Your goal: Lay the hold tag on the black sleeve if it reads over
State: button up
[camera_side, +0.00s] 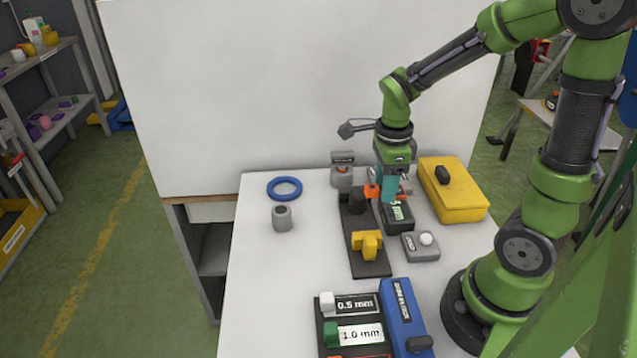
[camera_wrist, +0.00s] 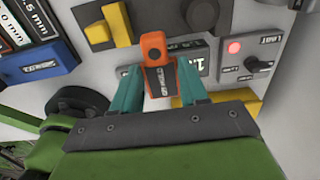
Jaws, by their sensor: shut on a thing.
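My gripper (camera_side: 388,200) has teal fingers shut on the orange hold tag (camera_side: 372,191). In the wrist view the tag (camera_wrist: 154,48) sits between the fingertips (camera_wrist: 160,84), its dark lettered face towards the camera. The black sleeve (camera_side: 356,201) stands upright on the dark rail base (camera_side: 370,268), just left of the tag in the side view. It also shows at the top of the wrist view (camera_wrist: 203,13). The dark readout box (camera_side: 398,218) is under and beside the gripper. A finger and the tag partly hide its display (camera_wrist: 199,60), where a "1" shows; the full reading is not legible.
A yellow block (camera_side: 367,245) sits on the rail. A grey light box (camera_wrist: 246,58) shows red. Around stand a button box (camera_side: 420,247), yellow case (camera_side: 455,195), blue box (camera_side: 403,310) and labelled rack (camera_side: 352,322). A blue ring (camera_side: 285,180) and grey cylinder (camera_side: 282,218) lie left.

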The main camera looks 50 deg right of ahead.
send_over(359, 193)
jog(key=shift+s+f, duration=0.2)
jog(key=shift+f, duration=0.1)
jog(key=shift+w+f, duration=0.2)
jog(key=shift+f, duration=1.6)
jog(key=shift+f, duration=0.1)
jog(key=o, duration=1)
